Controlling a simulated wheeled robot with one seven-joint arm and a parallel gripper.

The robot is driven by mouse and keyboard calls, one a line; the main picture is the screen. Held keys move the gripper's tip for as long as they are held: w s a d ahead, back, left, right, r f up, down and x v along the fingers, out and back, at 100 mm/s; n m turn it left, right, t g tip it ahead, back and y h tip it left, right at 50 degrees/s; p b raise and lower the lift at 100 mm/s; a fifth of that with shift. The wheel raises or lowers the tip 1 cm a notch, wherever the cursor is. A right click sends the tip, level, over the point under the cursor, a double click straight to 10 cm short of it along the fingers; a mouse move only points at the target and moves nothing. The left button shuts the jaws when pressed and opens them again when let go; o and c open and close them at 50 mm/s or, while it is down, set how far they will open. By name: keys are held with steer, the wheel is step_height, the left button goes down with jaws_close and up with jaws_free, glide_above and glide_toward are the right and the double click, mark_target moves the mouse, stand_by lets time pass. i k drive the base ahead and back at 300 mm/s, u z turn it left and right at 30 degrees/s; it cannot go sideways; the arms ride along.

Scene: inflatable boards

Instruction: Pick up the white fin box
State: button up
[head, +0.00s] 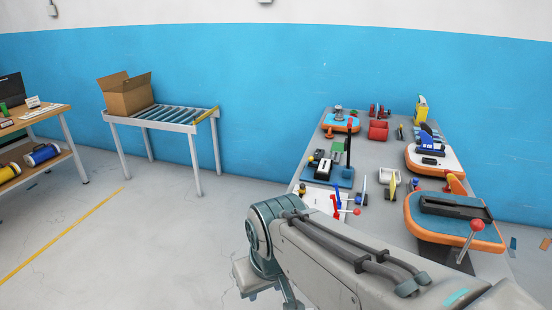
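Two things on the grey workbench (374,158) at right could be the white fin box, and I cannot tell which. One is a small white hollow piece (389,176) near the middle of the bench. The other is a white-and-black block (322,170) by the blue press base. My arm reaches across the lower middle, in front of the bench's near end. It bends down at its wrist, and the fingertips of my gripper do not show.
Orange-rimmed blue board pieces (456,222) line the bench's right side, with a red-knobbed lever in front. A cardboard box (126,95) sits on a roller table (172,116) at left. A wooden desk (38,116) is far left. The floor between is clear.

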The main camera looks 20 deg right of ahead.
mark_target(323, 168)
steer(key=u, duration=0.05)
steer(key=i, duration=0.7)
steer(key=z, duration=0.9)
steer(key=i, duration=0.55)
steer(key=z, duration=0.6)
